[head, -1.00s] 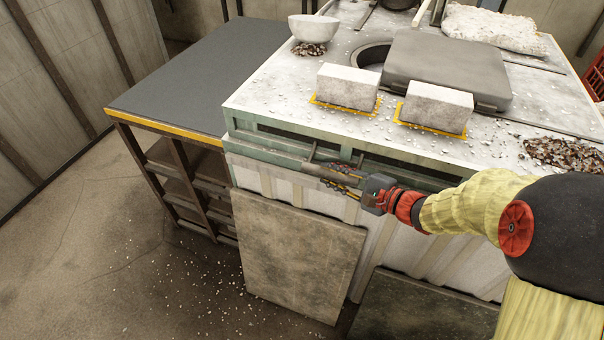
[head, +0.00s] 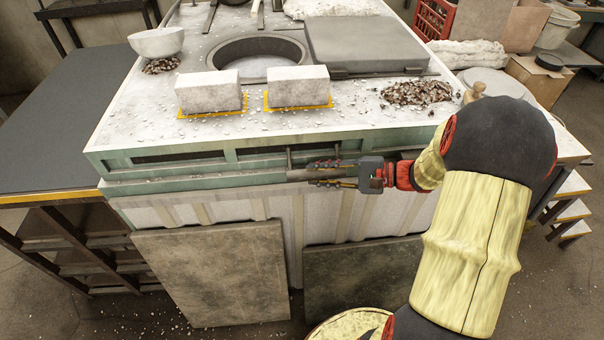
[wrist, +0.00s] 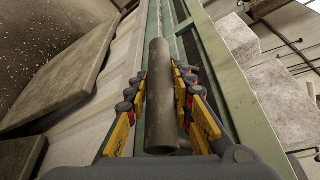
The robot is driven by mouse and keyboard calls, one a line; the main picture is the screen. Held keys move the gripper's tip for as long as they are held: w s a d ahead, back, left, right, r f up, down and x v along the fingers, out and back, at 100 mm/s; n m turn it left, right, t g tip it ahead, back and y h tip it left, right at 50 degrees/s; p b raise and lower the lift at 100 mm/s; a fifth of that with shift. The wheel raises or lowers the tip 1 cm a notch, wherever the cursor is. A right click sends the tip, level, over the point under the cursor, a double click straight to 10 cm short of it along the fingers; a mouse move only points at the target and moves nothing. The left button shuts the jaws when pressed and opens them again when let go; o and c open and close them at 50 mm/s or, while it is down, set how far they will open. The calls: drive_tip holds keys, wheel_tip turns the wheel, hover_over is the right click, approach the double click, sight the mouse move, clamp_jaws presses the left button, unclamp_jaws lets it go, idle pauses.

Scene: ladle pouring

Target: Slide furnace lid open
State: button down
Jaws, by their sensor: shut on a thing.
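The furnace lid (head: 365,43) is a thick grey square slab on the furnace top, right of the round opening (head: 257,60). The handle (head: 297,175) is a grey horizontal bar at the furnace's green front rail. My gripper (head: 314,173) is shut on the handle, coming from the right, with its fingers above and below the bar. In the wrist view the handle (wrist: 160,105) runs lengthwise between the yellow and black fingers.
Two pale blocks (head: 209,92) (head: 298,87) stand on yellow-marked spots before the opening. A white bowl (head: 156,42) is at the left and scrap (head: 416,93) at the right. Two panels (head: 215,275) (head: 362,275) lean against the furnace front. A dark table (head: 60,135) stands at the left.

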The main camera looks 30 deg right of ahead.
drive_tip(key=shift+s+d+f, duration=0.1)
drive_tip(key=shift+d+f, duration=0.1)
drive_tip(key=c, duration=1.5)
unclamp_jaws()
drive_tip(key=shift+d+r, duration=0.1)
drive_tip(key=shift+c, duration=0.2)
drive_tip(key=v, duration=1.2)
